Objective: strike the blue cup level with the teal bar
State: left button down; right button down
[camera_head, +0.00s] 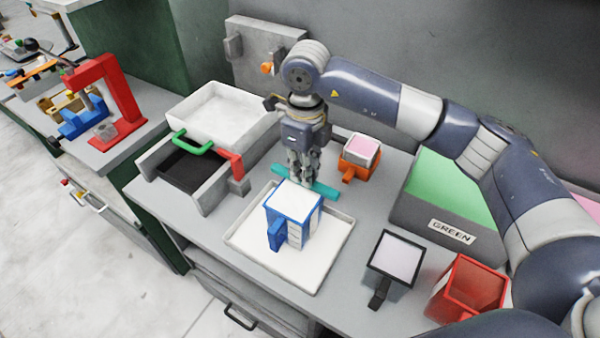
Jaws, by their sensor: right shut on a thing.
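The blue cup (279,233) stands upright on a white tray (246,245), its handle toward the front left. White material fills its square top up to about the rim; I cannot tell whether it is level. The teal bar (319,187) lies across just behind the cup's rim in the picture. My right gripper (303,178) points down behind the cup and is shut on the teal bar. Whether the bar touches the cup is not clear. My left gripper is not in view.
An orange cup (348,170) with pink filling stands behind right. A black-rimmed cup (384,283) and a red cup (446,290) are at front right. A GREEN-labelled box (420,217) stands right. A grey press with a white basin (205,120) and green handle stands left.

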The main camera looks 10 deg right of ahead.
jog(key=shift+w+d+r+p, duration=0.3)
jog(key=shift+w+d+r, duration=0.05)
jog(key=shift+r, duration=0.35)
jog(key=shift+w+d+r+p, duration=0.35)
jog(key=shift+w+d+r, duration=0.05)
jog(key=shift+r, duration=0.35)
jog(key=shift+w+d+r+p, duration=0.3)
jog(key=shift+w+d+r, duration=0.05)
jog(key=shift+r, duration=0.35)
jog(key=s+n, duration=0.2)
jog(key=n, duration=0.2)
jog(key=s+d+f+n, duration=0.1)
jog(key=s+n, duration=0.2)
jog(key=n, duration=0.2)
jog(key=s+d+f+n+b, duration=0.1)
jog(key=s+n, duration=0.2)
jog(key=n, duration=0.2)
jog(key=s+d+f+n, duration=0.1)
jog(key=s+d+n, duration=0.1)
jog(key=s+n, duration=0.6)
jog(key=shift+s+f+n, duration=0.2)
jog(key=shift+s+n, duration=0.05)
jog(key=shift+n, duration=2.25)
